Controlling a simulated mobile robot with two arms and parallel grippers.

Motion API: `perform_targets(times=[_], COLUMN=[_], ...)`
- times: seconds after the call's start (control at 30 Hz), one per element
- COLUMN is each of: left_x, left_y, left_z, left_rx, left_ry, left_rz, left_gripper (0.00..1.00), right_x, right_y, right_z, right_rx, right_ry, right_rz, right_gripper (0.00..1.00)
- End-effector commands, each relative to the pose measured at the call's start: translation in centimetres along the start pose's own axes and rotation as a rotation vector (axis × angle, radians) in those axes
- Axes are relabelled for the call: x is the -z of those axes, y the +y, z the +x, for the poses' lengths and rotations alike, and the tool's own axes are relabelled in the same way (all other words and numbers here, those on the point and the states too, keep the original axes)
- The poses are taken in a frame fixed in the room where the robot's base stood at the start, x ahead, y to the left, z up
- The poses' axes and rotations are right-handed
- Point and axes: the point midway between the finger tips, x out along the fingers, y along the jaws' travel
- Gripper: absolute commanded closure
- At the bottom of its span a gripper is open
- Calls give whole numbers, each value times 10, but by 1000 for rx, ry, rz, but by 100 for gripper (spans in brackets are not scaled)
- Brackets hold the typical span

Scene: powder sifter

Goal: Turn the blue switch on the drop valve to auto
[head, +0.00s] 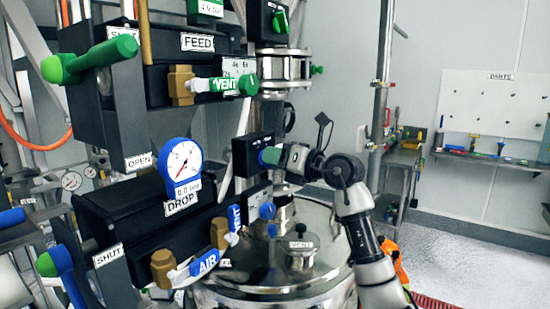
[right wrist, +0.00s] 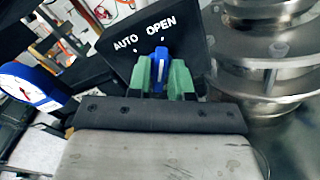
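The blue switch (right wrist: 161,68) is on a black box (right wrist: 190,35) lettered AUTO and OPEN. Its pale mark points up toward OPEN, with AUTO to the left. My right gripper (right wrist: 160,78) has its green fingers on both sides of the switch, close against it, and looks shut on it. In the head view the right gripper (head: 268,156) reaches the black box (head: 240,157) from the right and hides the switch. The drop valve's black body (head: 125,222), labelled DROP, is at lower left. My left gripper is not in view.
A blue-rimmed gauge (head: 183,168) stands left of the box. The FEED valve (head: 195,65) is above it, with a green handle (head: 90,58). A steel vessel lid (head: 285,268) lies below my right arm. Blue and white AIR and VENT levers (head: 203,264) jut out at the lower middle.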

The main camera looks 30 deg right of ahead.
Motion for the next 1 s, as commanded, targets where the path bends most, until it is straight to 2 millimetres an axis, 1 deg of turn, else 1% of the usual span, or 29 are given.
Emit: perform_targets(times=[0.03, 0.1, 0.13, 0.37, 0.57, 0.77, 1.0], left_x=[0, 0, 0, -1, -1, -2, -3], left_y=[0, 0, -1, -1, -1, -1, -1], left_z=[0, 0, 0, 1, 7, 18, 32], left_rx=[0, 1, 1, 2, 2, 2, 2], left_ry=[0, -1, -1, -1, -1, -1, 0], left_rz=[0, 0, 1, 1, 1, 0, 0], left_gripper=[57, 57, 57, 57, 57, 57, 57], right_x=[0, 0, 0, 0, 1, 2, 2], right_y=[0, 0, 0, 0, -1, -1, 0], right_z=[0, 0, 0, 0, -1, -1, -1], right_rx=[0, 0, 0, 1, 2, 4, 3], right_ry=[0, 0, 0, 0, 0, 1, 0], right_rz=[0, 0, 0, -9, -71, -204, -425], right_gripper=[88, 98, 100, 100, 100, 100, 100])
